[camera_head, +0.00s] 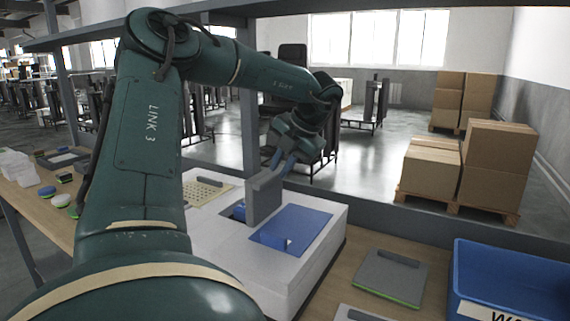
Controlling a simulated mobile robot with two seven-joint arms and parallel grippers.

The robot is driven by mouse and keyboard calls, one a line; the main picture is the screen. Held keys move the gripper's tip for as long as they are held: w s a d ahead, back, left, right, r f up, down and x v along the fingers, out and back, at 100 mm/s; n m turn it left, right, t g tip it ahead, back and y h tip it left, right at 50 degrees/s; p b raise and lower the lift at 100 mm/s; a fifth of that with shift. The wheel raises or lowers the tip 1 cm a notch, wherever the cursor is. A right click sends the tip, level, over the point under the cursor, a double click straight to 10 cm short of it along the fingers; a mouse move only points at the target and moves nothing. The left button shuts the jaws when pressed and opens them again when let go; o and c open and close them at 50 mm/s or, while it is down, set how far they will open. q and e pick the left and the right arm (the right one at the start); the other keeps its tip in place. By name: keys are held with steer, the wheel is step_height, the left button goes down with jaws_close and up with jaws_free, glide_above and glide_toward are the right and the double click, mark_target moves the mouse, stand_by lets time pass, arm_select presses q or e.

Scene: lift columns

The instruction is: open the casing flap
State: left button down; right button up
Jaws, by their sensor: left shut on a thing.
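The casing flap (264,198) is a grey plate standing roughly upright beside the blue panel, over a dark opening. My left gripper (277,163) comes down from above and behind and is shut on the flap at its upper edge. The fingertips are small and partly hidden, so the exact contact is hard to see. A small white part shows on the blue panel. My right gripper is out of view.
A perforated beige plate (205,190) lies on the casing's far left. A grey pad with a dark handle (391,275) lies right of the casing, left of a blue bin (515,275). A shelf post (249,100) and rail stand behind. Small items lie at left.

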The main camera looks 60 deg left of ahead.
arm_select(q)
steer(key=shift+s+a+f+g, duration=0.15)
steer(key=shift+s+f, duration=0.1)
steer(key=shift+f, duration=0.35)
steer(key=shift+s+f+g, duration=0.15)
steer(key=shift+s+f, duration=0.1)
steer(key=shift+f, duration=0.3)
steer(key=c, duration=1.4)
jaws_free()
steer(key=shift+a+f, duration=0.15)
steer(key=shift+a, duration=0.1)
steer(key=a+v, duration=0.1)
steer(key=v, duration=1.3)
steer(key=shift+d+r, duration=0.2)
steer(key=shift+r, duration=0.4)
steer(key=shift+s, duration=0.15)
